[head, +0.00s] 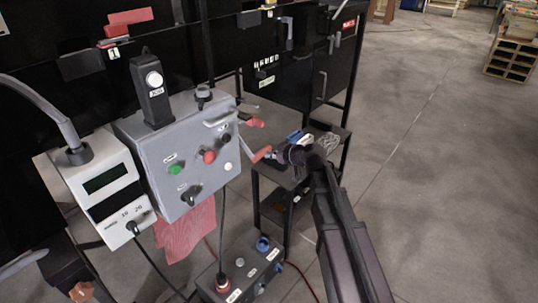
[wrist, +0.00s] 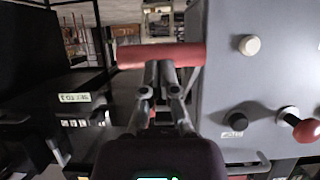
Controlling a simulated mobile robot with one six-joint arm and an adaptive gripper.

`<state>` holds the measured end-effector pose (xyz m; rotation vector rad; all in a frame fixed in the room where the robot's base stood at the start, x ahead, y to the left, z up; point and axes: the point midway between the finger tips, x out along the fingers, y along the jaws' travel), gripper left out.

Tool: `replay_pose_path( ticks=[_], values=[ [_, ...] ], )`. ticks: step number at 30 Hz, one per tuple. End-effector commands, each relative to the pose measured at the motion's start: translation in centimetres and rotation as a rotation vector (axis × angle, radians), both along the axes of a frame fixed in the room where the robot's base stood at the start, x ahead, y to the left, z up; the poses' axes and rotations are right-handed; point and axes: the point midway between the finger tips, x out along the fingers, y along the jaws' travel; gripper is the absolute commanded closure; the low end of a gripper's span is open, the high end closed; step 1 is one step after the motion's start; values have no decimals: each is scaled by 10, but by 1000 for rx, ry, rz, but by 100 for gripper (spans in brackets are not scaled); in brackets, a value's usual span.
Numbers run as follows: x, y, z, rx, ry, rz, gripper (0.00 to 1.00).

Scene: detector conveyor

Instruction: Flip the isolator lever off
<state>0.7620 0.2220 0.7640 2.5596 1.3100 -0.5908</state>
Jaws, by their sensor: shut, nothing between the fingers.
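The isolator lever, with a red grip (head: 262,154), sticks out from the right side of the grey control box (head: 150,150). In the wrist view its red bar (wrist: 140,56) lies level across the picture, just at my fingertips. My gripper (head: 274,157) is at the box's right side, beside the red grip. In the wrist view my gripper (wrist: 168,68) has its fingers together with nothing between them. The fingertips meet the bar's lower edge in the picture; I cannot tell whether they touch it. The lever's pivot is mostly hidden.
The box face carries a green button (head: 176,170), a red knob (head: 209,156) and black knobs. A white meter unit (head: 78,160) stands to its left. A dark floor box (head: 240,268) with cables sits below.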

Motion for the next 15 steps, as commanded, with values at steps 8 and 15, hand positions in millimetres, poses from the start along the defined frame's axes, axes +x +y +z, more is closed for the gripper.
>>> replay_pose_path(
  ticks=[8, 15],
  values=[
    [-11, -17, 25, 2, 1, 0, 100],
    [-37, -52, 19, 1, 0, -4, 100]
  ],
)
